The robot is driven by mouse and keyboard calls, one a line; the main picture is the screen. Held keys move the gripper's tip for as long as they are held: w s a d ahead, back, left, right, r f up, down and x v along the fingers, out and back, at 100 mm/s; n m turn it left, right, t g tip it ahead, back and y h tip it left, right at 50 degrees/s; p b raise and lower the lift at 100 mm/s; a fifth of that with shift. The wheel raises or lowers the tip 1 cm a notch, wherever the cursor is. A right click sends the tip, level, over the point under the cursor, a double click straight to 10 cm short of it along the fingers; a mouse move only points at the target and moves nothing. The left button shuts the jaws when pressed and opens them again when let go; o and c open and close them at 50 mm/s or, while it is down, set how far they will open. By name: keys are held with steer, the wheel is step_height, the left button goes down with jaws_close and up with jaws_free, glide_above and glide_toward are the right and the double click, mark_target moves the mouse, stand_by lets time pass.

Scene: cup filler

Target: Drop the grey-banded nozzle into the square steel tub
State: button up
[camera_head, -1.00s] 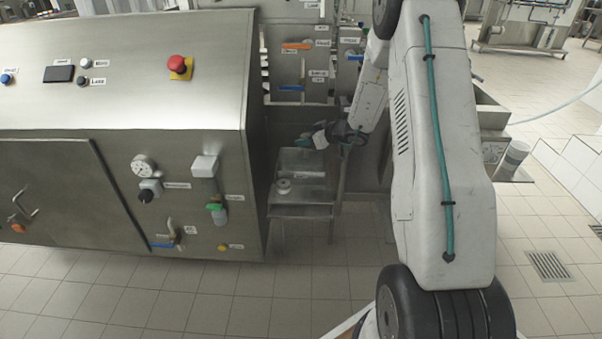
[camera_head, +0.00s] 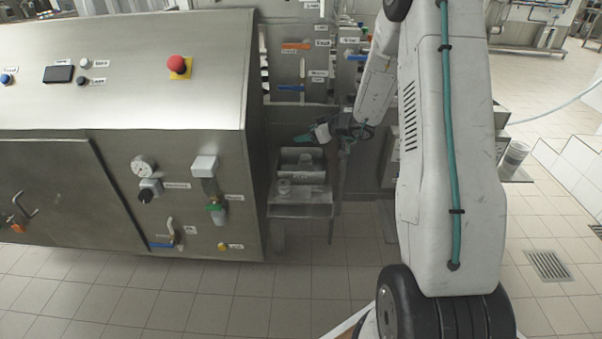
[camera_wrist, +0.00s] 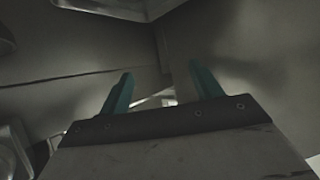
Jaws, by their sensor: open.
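A square steel tub (camera_head: 287,158) stands on a small steel stand beside the big machine. A small grey piece (camera_head: 305,160) shows within the tub's outline; it looks like the nozzle, but its band is too small to make out. My gripper (camera_head: 306,137) is just behind and above the tub, apart from it. In the wrist view, my gripper's teal fingers (camera_wrist: 160,82) are spread, with nothing between them.
Another small round grey piece (camera_head: 284,186) sits on the front of the stand (camera_head: 300,211). The steel machine (camera_head: 120,80) with knobs and valves is close on the left. Labelled panels with orange and blue handles (camera_head: 297,46) rise behind. Tiled floor lies in front.

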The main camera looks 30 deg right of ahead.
steer(key=s+a+r, duration=0.1)
steer(key=s+a, duration=0.2)
steer(key=s, duration=0.9)
steer(key=shift+s+a+r, duration=0.15)
steer(key=shift+s+a, duration=0.15)
steer(key=shift+s, duration=0.1)
